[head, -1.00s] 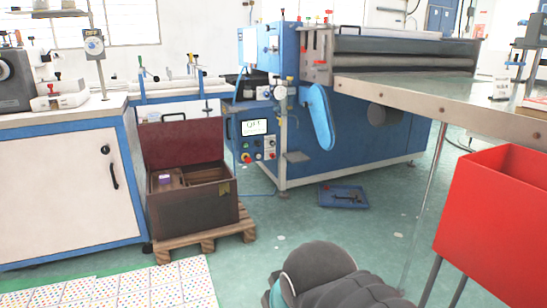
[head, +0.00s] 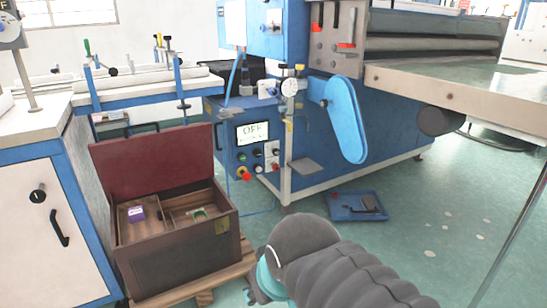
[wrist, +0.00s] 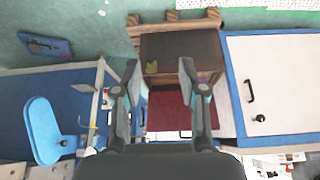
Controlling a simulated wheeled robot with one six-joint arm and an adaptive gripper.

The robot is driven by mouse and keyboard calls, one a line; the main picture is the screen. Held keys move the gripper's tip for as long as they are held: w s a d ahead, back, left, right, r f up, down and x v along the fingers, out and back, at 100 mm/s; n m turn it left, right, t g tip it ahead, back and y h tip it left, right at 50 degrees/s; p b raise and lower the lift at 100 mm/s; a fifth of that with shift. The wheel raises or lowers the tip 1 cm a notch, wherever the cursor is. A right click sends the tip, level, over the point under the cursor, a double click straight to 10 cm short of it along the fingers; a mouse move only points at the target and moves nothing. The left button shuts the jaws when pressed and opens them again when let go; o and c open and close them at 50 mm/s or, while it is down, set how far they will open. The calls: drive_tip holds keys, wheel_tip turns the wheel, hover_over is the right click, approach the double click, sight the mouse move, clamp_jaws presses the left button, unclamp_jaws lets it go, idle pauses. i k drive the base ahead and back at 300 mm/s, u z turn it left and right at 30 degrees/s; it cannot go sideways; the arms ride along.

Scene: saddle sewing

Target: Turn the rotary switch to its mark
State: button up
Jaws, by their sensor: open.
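The control panel (head: 230,150) is on the front of the blue machine, with a small screen (head: 252,132) reading OFF. Below the screen are several small round controls (head: 258,161), among them black and green ones and a red knob on yellow (head: 244,174). I cannot tell which is the rotary switch, nor see its mark or pointer. My gripper (wrist: 158,68) is open and empty in the wrist view, which looks upside down. Its fingers are spread in front of the brown chest, apart from the panel. In the head view my arm reaches in at the bottom.
An open brown chest (head: 180,250) on a wooden pallet (head: 190,292) stands left of the panel. A white cabinet (head: 55,230) with a black knob and handle is further left. A blue tray (head: 340,213) lies on the floor by the machine. Green floor is free at right.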

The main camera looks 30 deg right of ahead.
sight(276, 166)
drive_tip(key=i, duration=1.4)
